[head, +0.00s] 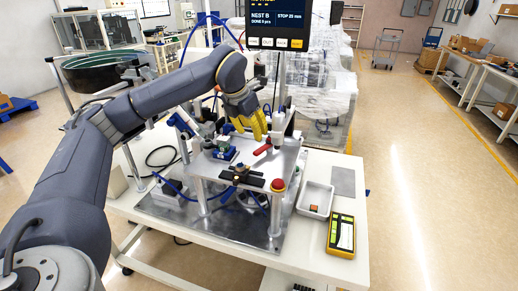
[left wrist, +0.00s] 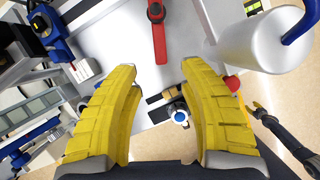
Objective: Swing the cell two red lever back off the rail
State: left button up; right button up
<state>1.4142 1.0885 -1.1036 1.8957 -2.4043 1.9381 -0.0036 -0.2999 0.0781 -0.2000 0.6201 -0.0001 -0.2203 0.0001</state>
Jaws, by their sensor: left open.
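The red lever (head: 262,149) lies on the raised metal plate (head: 222,172) in the head view. In the left wrist view the red lever (left wrist: 159,38) is at the top centre, running up and down from a dark pivot end, beyond my fingertips. My left gripper (head: 250,127) is above the plate, just behind and left of the lever, its yellow fingers pointing down. In the left wrist view its fingers (left wrist: 160,85) are wide apart with nothing gripped. A small dark arm with a yellowish tip (left wrist: 262,112), seemingly my right, shows at the right edge; its jaws are too small to read.
A red push button (head: 278,184) stands on the plate's front right corner. A silver cylinder (left wrist: 250,42) is close to my right-hand finger. A blue-based device (head: 219,150) is left of the lever. A white bin (head: 315,198) and yellow meter (head: 341,233) are on the table at right.

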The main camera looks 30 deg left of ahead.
aim_at(260, 150)
pick_arm(q)
jog(key=x, duration=0.9)
jog(key=shift+f, duration=0.25)
jog(key=shift+c, duration=0.3)
grip_shut()
